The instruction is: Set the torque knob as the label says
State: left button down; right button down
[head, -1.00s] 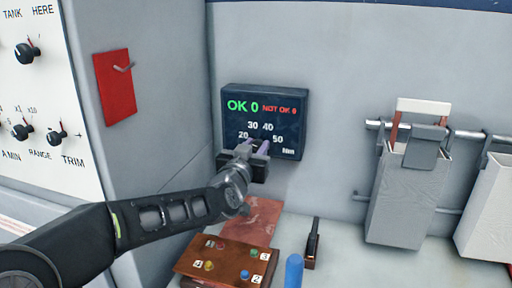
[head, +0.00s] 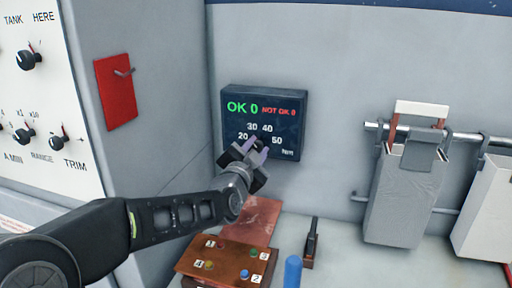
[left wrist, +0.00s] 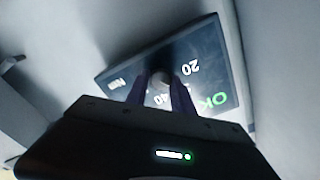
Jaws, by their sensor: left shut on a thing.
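The dark torque box (head: 233,118) on the back wall reads "OK 0" in green and "NOT OK 0" in red. Below is a scale marked 20, 30, 40, 50 and Nm. The knob (head: 260,144) sits in the scale, mostly hidden by my gripper; its pointer cannot be read. My left gripper (head: 256,149) is shut on the knob, its purple fingers on either side and its body tilted. In the left wrist view the grey knob (left wrist: 160,80) shows between the fingers (left wrist: 163,92). No label naming a setting is readable. My right gripper is out of view.
A brown block with numbered coloured buttons (head: 228,258), a blue cylinder (head: 293,272) and a black tool (head: 312,240) are below. Grey bins (head: 400,205) hang on a rail at right. A red card (head: 116,92) and a knob panel (head: 30,95) are at left.

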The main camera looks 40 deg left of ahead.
pick_arm(q)
jog(key=shift+m, duration=0.9)
jog(key=c, duration=1.1)
grip_release()
jog(key=shift+b+v, duration=0.6)
jog(key=shift+v, duration=3.35)
jog(key=shift+w, duration=0.1)
